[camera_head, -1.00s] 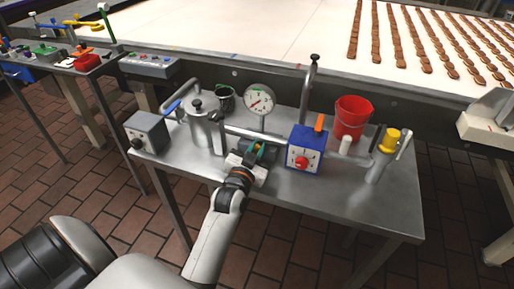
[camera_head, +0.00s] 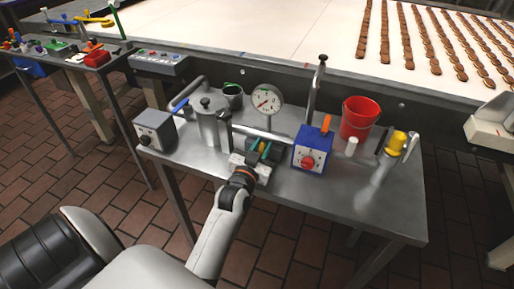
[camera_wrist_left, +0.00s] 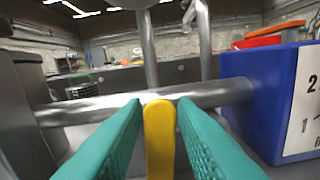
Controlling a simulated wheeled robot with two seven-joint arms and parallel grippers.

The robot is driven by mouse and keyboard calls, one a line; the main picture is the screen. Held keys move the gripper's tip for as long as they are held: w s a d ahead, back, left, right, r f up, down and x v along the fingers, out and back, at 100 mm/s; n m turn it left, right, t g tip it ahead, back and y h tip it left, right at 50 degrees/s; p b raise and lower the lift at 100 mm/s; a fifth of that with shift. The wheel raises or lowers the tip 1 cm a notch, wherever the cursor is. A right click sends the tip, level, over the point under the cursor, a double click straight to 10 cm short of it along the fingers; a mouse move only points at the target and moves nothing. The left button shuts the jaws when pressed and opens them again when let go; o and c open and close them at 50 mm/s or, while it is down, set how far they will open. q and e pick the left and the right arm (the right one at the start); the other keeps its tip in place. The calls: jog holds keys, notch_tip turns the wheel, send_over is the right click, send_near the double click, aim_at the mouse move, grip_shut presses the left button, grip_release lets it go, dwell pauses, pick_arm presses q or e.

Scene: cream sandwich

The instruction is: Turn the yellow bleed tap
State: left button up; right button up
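The yellow bleed tap (camera_wrist_left: 160,140) is an upright yellow handle in front of a horizontal grey pipe (camera_wrist_left: 110,107) in the left wrist view. My left gripper (camera_wrist_left: 160,105) has its two teal fingers on either side of the handle, with narrow gaps at the tips. In the head view my left gripper (camera_head: 262,152) is low over the front middle of the metal table, below the white dial gauge (camera_head: 267,99). The tap is mostly hidden by the fingers there. My right gripper is out of view.
A blue box with a red knob (camera_head: 311,149) stands close right of the gripper. A metal pot (camera_head: 209,125) and grey control box (camera_head: 154,129) are left. A red bucket (camera_head: 359,119) and yellow-topped fitting (camera_head: 396,142) are right. The table's front right is clear.

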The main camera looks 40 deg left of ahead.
pick_arm(q)
jog(key=v, duration=1.1)
jog(key=shift+s+d, duration=0.2)
jog(key=shift+s, duration=0.15)
